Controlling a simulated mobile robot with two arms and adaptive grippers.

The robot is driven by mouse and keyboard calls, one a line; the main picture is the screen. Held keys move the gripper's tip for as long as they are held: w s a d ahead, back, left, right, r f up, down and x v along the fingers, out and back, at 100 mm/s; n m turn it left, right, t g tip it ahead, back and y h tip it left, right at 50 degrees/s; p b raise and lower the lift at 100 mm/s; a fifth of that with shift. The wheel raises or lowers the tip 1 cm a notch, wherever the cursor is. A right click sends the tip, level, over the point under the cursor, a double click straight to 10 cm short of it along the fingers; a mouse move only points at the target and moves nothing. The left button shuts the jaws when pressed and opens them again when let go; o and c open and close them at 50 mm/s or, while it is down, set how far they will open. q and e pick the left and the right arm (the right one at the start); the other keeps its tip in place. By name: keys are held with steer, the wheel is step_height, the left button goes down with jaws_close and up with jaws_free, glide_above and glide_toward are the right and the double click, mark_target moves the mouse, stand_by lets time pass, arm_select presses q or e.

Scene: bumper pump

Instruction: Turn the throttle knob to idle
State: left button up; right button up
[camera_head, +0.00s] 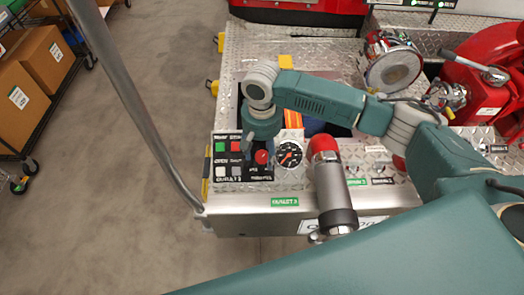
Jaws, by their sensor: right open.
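A small red knob (262,157), likely the throttle, sits on the black control panel (229,186) at the left of the pump deck. My right gripper (248,146) reaches down over the panel, its dark fingers just up and left of the knob. It is open with nothing visibly held. Whether a finger touches the knob cannot be told. The knob's setting and its small label are too small to read. My left gripper is not in view.
A round gauge (289,154) is right of the knob. A red-topped metal cylinder (331,183) stands farther right. A grey rail (139,110) runs along the left.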

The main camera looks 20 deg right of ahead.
steer(key=c, duration=1.1)
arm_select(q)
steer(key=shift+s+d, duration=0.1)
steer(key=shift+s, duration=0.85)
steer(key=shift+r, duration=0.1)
